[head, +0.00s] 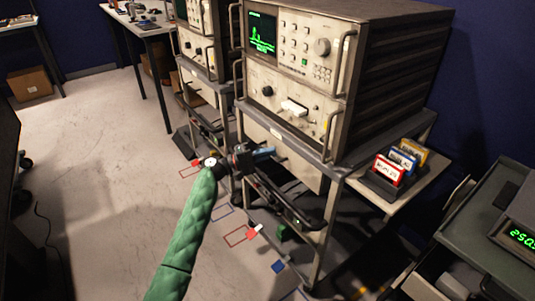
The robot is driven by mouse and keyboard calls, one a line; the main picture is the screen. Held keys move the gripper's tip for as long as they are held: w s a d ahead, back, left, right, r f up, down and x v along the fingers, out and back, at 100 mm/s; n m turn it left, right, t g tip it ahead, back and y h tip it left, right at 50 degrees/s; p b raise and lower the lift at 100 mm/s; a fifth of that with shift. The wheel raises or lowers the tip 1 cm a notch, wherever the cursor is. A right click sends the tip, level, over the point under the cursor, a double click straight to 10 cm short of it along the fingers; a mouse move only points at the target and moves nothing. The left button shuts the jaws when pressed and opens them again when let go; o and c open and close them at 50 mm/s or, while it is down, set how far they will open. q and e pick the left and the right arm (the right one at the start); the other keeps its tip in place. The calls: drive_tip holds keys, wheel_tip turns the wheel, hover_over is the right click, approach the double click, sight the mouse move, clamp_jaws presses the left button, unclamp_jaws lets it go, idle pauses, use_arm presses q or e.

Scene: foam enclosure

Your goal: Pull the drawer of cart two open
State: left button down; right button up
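Two grey metal carts carry rack instruments: a near cart (335,192) in the middle and a farther cart (205,95) behind it to the left. I see no readable number on either. A dark drawer front with a bar handle (280,200) sits low under the near cart's top; I cannot tell whether it is shut fully. My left gripper (262,154), dark with a blue part, is at the end of the green-sleeved arm. It shows in front of the near cart, above the bar handle. Its finger gap is too small to make out. My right gripper is out of view.
Several labelled cartridges (390,167) stand on the near cart's right side shelf. A grey cart with a green display (518,238) stands at the right. Tables stand at the back left. Open floor (90,170) lies left, with coloured floor marks near the carts.

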use_arm(q)
drive_tip(key=s+a+b, duration=0.2)
drive_tip(key=s+a, duration=1)
drive_tip(key=a, duration=0.5)
drive_tip(key=shift+s, duration=0.25)
drive_tip(key=shift+a, duration=0.1)
drive_tip(key=c, duration=1.8)
unclamp_jaws()
